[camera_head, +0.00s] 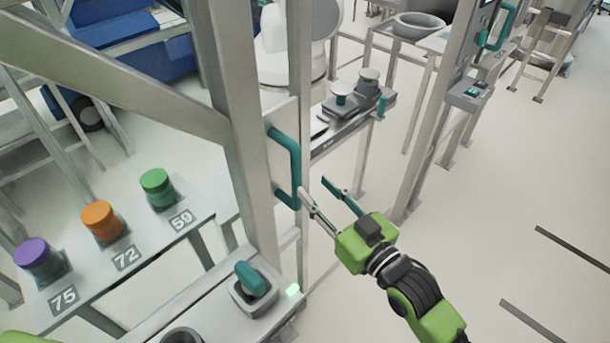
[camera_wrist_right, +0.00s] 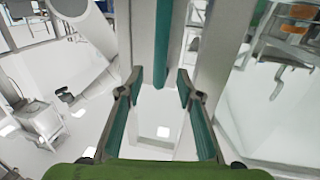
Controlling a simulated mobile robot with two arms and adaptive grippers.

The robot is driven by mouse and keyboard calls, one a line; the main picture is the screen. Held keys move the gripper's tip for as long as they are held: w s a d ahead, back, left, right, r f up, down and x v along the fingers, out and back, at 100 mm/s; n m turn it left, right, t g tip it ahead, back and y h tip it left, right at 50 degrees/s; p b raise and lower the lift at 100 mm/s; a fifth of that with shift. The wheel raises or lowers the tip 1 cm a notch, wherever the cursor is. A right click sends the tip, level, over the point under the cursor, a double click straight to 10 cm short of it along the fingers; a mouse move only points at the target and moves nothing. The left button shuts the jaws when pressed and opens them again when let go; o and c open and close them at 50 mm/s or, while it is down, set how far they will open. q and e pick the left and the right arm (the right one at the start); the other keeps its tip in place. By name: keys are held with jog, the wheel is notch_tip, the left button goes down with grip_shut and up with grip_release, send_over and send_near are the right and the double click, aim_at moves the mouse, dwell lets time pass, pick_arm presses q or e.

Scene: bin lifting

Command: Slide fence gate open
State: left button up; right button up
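The gate's teal vertical handle (camera_head: 294,165) is fixed to a grey metal upright of the fence gate (camera_head: 301,70), near the middle of the head view. My right gripper (camera_head: 317,189) is open, with its two fingers apart, just right of the handle's lower end. In the right wrist view the handle (camera_wrist_right: 165,45) stands upright beyond the gap between the fingertips (camera_wrist_right: 156,82). Nothing is held between the fingers, and I cannot tell whether one touches the handle. My left gripper is not in view.
A thick fence post (camera_head: 245,120) stands left of the handle. A console with a teal knob (camera_head: 250,278) is below it. Purple, orange and green capped jars (camera_head: 158,190) stand on a numbered shelf at left. Another post (camera_head: 430,120) stands right; open floor (camera_head: 500,220) lies beyond.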

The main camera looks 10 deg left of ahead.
jog(key=shift+v, duration=1.65)
jog(key=shift+f, duration=0.1)
